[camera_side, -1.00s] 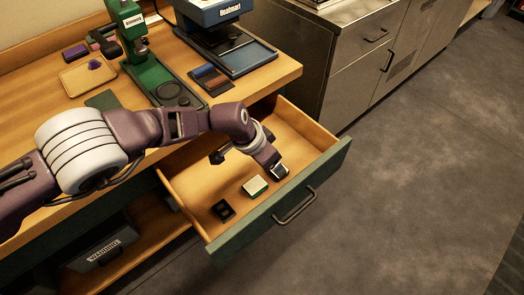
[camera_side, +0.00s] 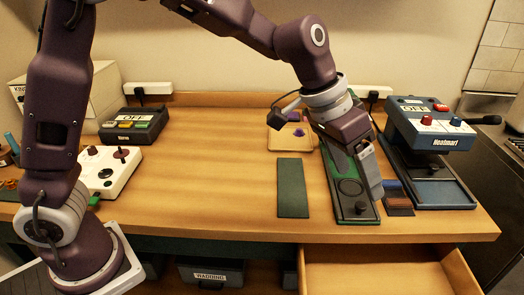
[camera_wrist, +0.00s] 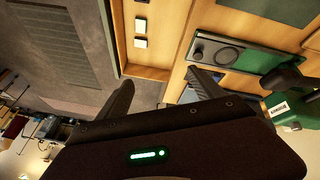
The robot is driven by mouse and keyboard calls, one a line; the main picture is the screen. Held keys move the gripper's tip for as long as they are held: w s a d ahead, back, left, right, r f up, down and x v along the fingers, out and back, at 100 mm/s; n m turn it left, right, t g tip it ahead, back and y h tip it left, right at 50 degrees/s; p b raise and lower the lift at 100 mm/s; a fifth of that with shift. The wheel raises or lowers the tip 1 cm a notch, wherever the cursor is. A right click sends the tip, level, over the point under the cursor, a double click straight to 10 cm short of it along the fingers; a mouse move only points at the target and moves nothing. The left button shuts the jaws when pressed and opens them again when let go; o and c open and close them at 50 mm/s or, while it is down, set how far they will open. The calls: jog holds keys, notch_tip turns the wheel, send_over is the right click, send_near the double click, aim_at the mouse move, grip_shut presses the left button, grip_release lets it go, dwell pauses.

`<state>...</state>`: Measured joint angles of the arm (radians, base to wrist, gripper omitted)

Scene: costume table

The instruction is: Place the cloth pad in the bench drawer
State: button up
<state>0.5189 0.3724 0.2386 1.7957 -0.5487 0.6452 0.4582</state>
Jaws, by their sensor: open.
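The bench drawer (camera_side: 372,280) is pulled open at the lower right of the side view, its front cut off by the frame. In the wrist view the drawer (camera_wrist: 170,30) holds two small pale blocks, one (camera_wrist: 140,26) beyond the other (camera_wrist: 140,43). One may be the cloth pad, but I cannot tell which.
The green press base (camera_side: 350,195) stands close to my gripper. A blue heat press (camera_side: 430,150) is to its right. A dark green mat (camera_side: 292,188) and a tray (camera_side: 285,140) lie to the left. A white control box (camera_side: 108,170) is further left. The bench middle is clear.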

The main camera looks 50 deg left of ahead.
jog(key=s+a+r+n, duration=0.1)
jog(key=s+a+r, duration=0.5)
jog(key=a, duration=0.1)
jog(key=s+a+f+n+t+y, duration=0.1)
jog(key=s+a+y, duration=0.1)
jog(key=s+a, duration=0.4)
jog(key=s+a+n+t+y, duration=0.1)
jog(key=s+a, duration=0.6)
jog(key=s, duration=0.7)
jog(key=shift+s+f+n+y, duration=0.3)
jog(key=shift+f+n+y, duration=0.15)
jog(key=shift+n, duration=0.25)
jog(key=shift+r, duration=0.1)
